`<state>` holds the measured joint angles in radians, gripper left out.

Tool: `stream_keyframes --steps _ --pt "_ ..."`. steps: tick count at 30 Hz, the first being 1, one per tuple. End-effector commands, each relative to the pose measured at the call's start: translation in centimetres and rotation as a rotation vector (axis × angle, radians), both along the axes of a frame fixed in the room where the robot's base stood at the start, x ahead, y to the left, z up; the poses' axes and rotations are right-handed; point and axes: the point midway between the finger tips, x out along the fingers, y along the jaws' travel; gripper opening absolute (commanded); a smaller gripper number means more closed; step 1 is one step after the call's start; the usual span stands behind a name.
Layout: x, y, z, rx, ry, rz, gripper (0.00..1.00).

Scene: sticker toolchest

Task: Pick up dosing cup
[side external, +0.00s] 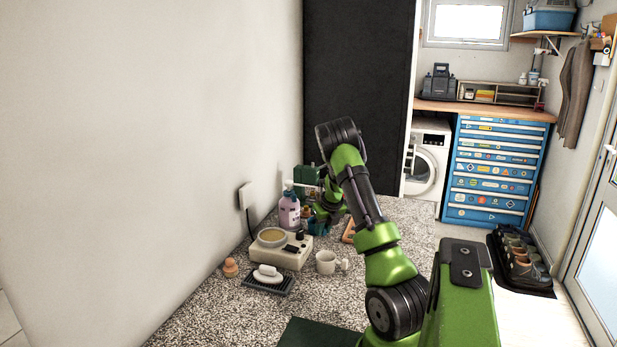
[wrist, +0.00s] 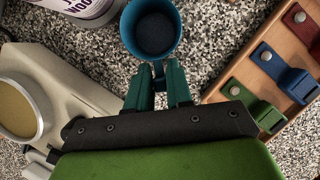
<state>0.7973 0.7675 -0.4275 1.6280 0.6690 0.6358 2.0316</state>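The dosing cup is a round blue cup, seen from above in the wrist view (wrist: 178,36) with a dark inside. It stands upright at the top middle, just beyond my fingertips. My gripper (wrist: 159,72) has two teal fingers with a narrow gap between them, pointing at the cup's near side. A small greyish piece shows between the tips; I cannot tell whether it is part of the cup.
A purple-labelled bottle (side external: 289,212) stands left of the cup. A wooden rack (wrist: 236,75) with coloured clips lies close on the right.

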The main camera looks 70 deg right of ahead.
Motion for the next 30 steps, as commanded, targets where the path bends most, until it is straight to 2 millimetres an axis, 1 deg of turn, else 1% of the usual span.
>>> stream_keyframes --steps 2,10,14,17,30 --pt "0.0 0.0 0.0 0.0 0.0 0.0 0.0" --pt "0.0 0.0 0.1 -0.001 -0.001 0.0 0.0" --pt "-0.2 0.0 0.4 -0.001 0.0 0.0 0.0" --pt "-0.4 0.0 1.1 -0.002 0.0 0.001 0.0" --pt "-0.3 0.0 6.3 -0.003 -0.002 0.002 0.0"
